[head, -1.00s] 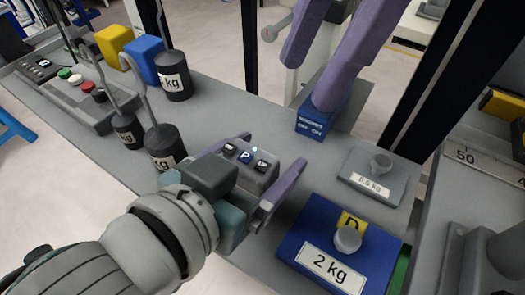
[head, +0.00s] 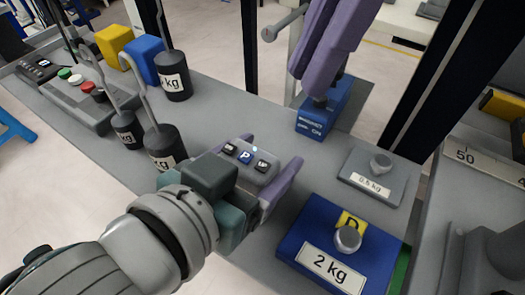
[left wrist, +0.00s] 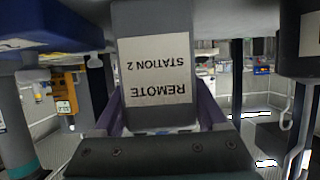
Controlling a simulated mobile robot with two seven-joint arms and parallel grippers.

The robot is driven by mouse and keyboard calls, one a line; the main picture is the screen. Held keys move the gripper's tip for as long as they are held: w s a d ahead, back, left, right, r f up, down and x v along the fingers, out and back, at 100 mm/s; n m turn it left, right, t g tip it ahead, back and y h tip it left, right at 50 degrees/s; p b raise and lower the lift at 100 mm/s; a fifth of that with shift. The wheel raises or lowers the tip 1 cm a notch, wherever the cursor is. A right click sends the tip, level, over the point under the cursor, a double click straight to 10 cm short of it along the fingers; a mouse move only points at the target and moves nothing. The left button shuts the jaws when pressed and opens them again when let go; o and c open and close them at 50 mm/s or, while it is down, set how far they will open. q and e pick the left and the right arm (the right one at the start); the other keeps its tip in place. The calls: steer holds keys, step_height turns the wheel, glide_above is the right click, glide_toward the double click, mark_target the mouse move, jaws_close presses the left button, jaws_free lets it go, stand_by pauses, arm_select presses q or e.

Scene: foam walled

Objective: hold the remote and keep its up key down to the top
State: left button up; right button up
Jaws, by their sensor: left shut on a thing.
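My left gripper (head: 240,180) is shut on the grey remote (head: 268,178), which it holds over the grey bench with its key face up. The face has a blue P key (head: 245,156) between two dark keys, one at its left (head: 230,149) and one at its right (head: 263,166). Their marks are too small to read surely. The left wrist view shows the remote's label (left wrist: 157,82), "REMOTE STATION 2", upside down. My right gripper (head: 318,92) is pointed down at the top of a blue magnet block (head: 322,118), apart from the remote. Its fingers overlap, hiding any gap.
Black hook weights (head: 165,146) stand left of the remote. A blue 2 kg block (head: 300,235) and a grey 0.5 kg block (head: 370,185) lie to the right. A control box with buttons (head: 100,115) sits at far left. The bench behind the remote is clear.

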mark_target(263, 166)
jaws_close()
stand_by(0.4)
stand_by(0.8)
steer(key=a+m+y, duration=0.1)
steer(key=m, duration=0.3)
steer(key=s+a+r+m+y, duration=0.1)
steer(key=m+y, duration=0.1)
steer(key=m, duration=0.2)
steer(key=m+t+y, duration=0.1)
steer(key=m+y, duration=0.1)
steer(key=m, duration=0.2)
steer(key=shift+s+a+r+m, duration=0.25)
steer(key=shift+a+r+m, duration=0.05)
steer(key=shift+a+r, duration=0.1)
step_height(263, 166, down, 9)
stand_by(2.1)
